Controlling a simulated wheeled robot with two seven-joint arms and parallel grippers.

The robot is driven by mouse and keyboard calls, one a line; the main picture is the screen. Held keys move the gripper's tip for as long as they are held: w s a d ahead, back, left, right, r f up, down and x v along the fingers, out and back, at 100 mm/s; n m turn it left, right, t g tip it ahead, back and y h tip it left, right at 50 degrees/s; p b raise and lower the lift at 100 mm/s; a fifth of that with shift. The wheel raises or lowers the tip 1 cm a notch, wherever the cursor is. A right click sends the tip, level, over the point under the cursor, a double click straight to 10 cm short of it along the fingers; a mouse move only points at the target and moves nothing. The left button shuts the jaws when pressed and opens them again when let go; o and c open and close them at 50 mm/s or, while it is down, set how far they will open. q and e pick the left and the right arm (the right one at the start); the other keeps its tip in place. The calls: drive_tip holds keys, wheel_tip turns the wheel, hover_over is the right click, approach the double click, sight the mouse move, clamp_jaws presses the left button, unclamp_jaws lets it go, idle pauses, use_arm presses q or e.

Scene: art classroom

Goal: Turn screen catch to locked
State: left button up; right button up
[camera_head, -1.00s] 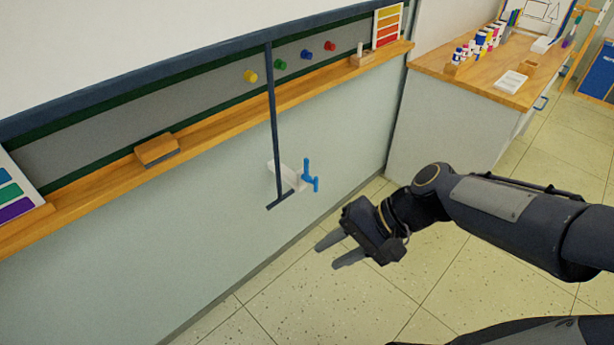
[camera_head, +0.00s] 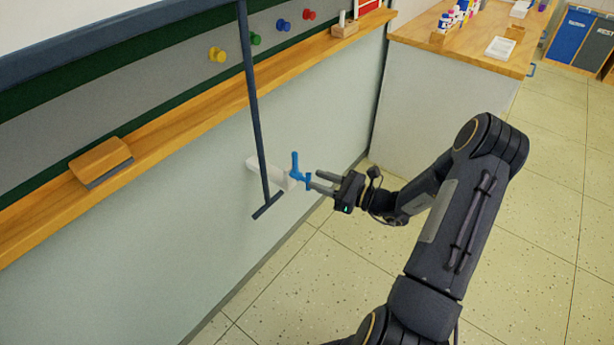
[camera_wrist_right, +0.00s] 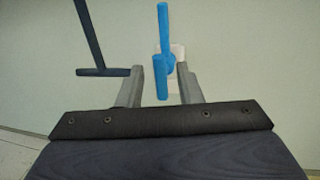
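The screen catch is a blue handle (camera_head: 296,168) on a white mount (camera_head: 266,174) on the pale wall below the ledge. Its longer arm points up. My right gripper (camera_head: 312,182) is open, its fingertips close to the blue handle. In the right wrist view the blue handle (camera_wrist_right: 164,50) shows ahead, its lower end between the two spread fingers of the right gripper (camera_wrist_right: 168,88). I cannot tell whether a finger touches it. The white mount (camera_wrist_right: 178,52) is partly hidden behind the handle. My left gripper is not in view.
A dark T-shaped bar (camera_head: 253,100) hangs down just left of the catch; it also shows in the wrist view (camera_wrist_right: 88,40). A wooden ledge (camera_head: 190,117) with an eraser (camera_head: 100,160) runs above. A cabinet with a wooden top (camera_head: 470,55) stands at the back right. Floor right of the wall is clear.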

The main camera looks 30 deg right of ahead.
sight(309, 178)
drive_tip(key=shift+x, duration=2.05)
drive_tip(key=c, duration=0.7)
drive_tip(key=shift+s, duration=0.1)
drive_tip(key=shift+f, duration=0.1)
